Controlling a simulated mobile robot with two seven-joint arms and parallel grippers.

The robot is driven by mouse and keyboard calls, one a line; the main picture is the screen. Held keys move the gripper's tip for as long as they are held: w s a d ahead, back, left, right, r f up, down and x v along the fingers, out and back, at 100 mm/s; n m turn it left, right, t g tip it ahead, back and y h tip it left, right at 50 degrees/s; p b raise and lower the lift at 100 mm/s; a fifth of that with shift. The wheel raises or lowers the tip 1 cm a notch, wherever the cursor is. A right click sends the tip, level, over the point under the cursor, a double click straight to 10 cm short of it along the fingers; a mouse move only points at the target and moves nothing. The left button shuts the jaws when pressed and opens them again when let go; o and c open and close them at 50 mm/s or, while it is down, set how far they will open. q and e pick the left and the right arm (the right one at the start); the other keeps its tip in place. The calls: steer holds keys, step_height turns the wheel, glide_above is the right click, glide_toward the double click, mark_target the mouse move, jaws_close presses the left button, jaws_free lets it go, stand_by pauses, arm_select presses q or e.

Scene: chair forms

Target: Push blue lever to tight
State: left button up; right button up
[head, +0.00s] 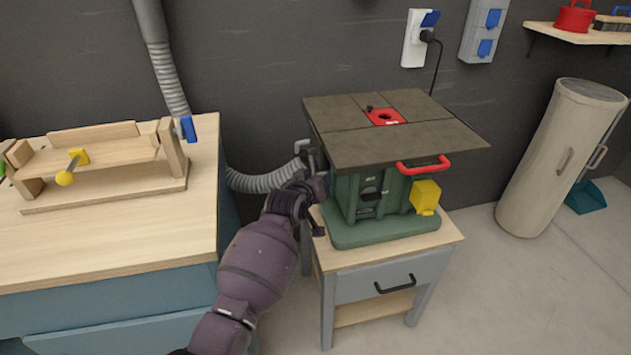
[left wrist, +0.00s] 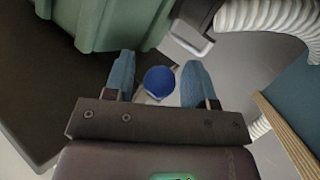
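A green machine (head: 375,195) with a dark flat top stands on a small cabinet. In the left wrist view, a round blue lever end (left wrist: 160,81) shows between my fingertips, close to the machine's green body (left wrist: 110,22). My left gripper (head: 318,180) is at the machine's left side, below the tabletop edge. In the left wrist view it (left wrist: 158,82) is open, with its blue fingers on either side of the blue end and gaps visible. I cannot tell if it touches the lever. In the head view the lever is hidden or blends with the fingertips. My right gripper is not in view.
A grey hose (head: 265,180) runs just left of the machine. A wooden workbench (head: 110,235) with a wooden chair form stands at the left. The cabinet (head: 385,275) is under the machine. A red handle (head: 424,165) and a yellow box (head: 425,195) are on its front.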

arm_select(q)
steer(key=shift+o, duration=0.2)
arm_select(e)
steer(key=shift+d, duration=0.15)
arm_select(q)
steer(key=shift+s, duration=0.1)
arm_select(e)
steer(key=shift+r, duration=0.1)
arm_select(q)
steer(key=shift+s+a+r, duration=0.1)
steer(key=shift+s, duration=0.05)
steer(key=p+v, duration=0.3)
steer(key=v, duration=0.7)
steer(key=shift+s, duration=0.15)
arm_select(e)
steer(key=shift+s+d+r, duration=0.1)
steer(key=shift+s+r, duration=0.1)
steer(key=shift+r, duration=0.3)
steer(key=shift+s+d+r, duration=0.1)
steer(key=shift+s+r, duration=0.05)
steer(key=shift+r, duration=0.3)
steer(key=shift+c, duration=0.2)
